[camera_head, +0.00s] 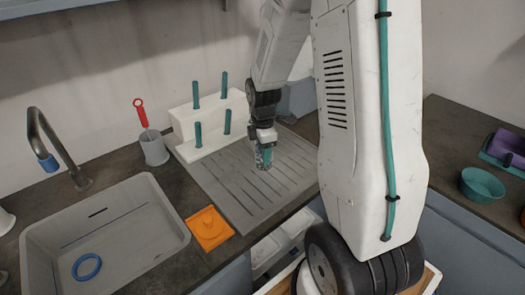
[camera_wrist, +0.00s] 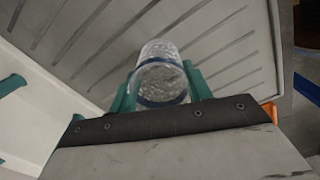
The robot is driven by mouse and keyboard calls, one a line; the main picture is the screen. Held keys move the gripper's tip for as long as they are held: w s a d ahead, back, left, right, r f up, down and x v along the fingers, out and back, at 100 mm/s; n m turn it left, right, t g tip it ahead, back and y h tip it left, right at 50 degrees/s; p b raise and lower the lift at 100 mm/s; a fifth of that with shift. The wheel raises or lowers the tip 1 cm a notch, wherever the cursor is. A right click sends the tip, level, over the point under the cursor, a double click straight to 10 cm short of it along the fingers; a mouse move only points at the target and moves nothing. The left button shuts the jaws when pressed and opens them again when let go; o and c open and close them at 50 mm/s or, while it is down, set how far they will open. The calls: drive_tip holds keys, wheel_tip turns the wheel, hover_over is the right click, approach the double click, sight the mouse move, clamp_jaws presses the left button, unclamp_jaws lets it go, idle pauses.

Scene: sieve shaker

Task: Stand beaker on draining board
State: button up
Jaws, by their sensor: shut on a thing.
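A clear glass beaker (camera_head: 263,157) is between the fingers of my gripper (camera_head: 264,152), over the grey grooved draining board (camera_head: 226,182). In the wrist view the beaker (camera_wrist: 161,75) sits between the two teal fingertips of my gripper (camera_wrist: 160,92), which is shut on it. The draining board (camera_wrist: 225,50) fills most of the background there. The beaker looks about upright and close to the board. I cannot tell whether its base touches the surface.
A white stand with teal pegs (camera_head: 196,145) is behind the board. The sink (camera_head: 165,215) with a blue ring (camera_head: 87,267), a grey cup (camera_head: 154,150) with a red-handled tool (camera_head: 140,112), and an orange piece (camera_head: 210,229) are to the left. The board's front is clear.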

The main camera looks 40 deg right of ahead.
drive_tip(key=shift+f, duration=0.1)
drive_tip(key=o, duration=1.1)
drive_tip(key=shift+c, duration=0.2)
wheel_tip(320, 180, up, 12)
drive_tip(key=s+a+r+m, duration=0.6)
drive_tip(key=s+a+r, duration=0.2)
drive_tip(key=s, duration=0.1)
drive_tip(key=s+a+r+m, duration=0.1)
drive_tip(key=s+a+m, duration=0.2)
drive_tip(key=s, duration=0.4)
drive_tip(key=s+a+r+m+t, duration=0.1)
drive_tip(key=s+a+r+m, duration=0.1)
drive_tip(key=s, duration=0.5)
drive_tip(key=a+m, duration=0.1)
drive_tip(key=m, duration=0.1)
drive_tip(key=shift+a+m, duration=0.25)
drive_tip(key=shift+m, duration=0.15)
